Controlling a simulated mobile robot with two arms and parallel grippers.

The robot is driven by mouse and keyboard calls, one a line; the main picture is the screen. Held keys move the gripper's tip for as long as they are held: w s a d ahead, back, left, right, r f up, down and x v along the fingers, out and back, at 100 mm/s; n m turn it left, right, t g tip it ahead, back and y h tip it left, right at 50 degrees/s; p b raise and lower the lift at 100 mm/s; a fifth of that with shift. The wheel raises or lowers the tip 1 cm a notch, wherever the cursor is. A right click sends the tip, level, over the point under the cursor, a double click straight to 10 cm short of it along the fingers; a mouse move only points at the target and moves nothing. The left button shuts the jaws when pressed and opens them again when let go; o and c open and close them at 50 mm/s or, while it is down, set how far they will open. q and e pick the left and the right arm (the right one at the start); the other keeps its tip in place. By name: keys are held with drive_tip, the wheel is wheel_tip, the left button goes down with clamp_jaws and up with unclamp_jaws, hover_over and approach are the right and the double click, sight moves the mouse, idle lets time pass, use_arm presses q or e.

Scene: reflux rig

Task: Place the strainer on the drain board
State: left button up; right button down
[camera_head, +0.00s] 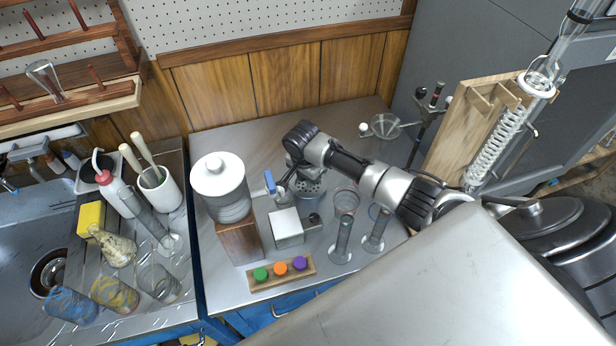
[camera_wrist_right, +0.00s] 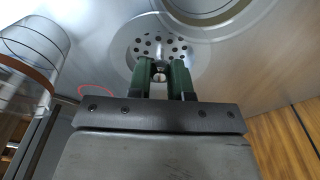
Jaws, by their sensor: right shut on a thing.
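The strainer (camera_wrist_right: 150,42) is a round, shiny metal piece with many small holes and a small central knob. My right gripper (camera_wrist_right: 163,72) is shut on this knob, with its green fingertips on either side. In the head view the strainer (camera_head: 308,187) shows beneath my right gripper (camera_head: 293,178), partly hidden by the arm, over the middle of the steel bench. I cannot tell whether it is clear of the surface below. The drain board (camera_head: 187,262) is the metal area beside the sink at left. My left gripper is not in view.
Bottles, a white crock (camera_head: 162,193) and several glasses crowd the drain board. Two cylinders (camera_head: 343,240) stand at front. The rear bench is mostly clear.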

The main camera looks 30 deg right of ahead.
drive_tip(key=c, duration=1)
unclamp_jaws()
drive_tip(key=shift+f, duration=0.15)
drive_tip(key=shift+c, duration=0.2)
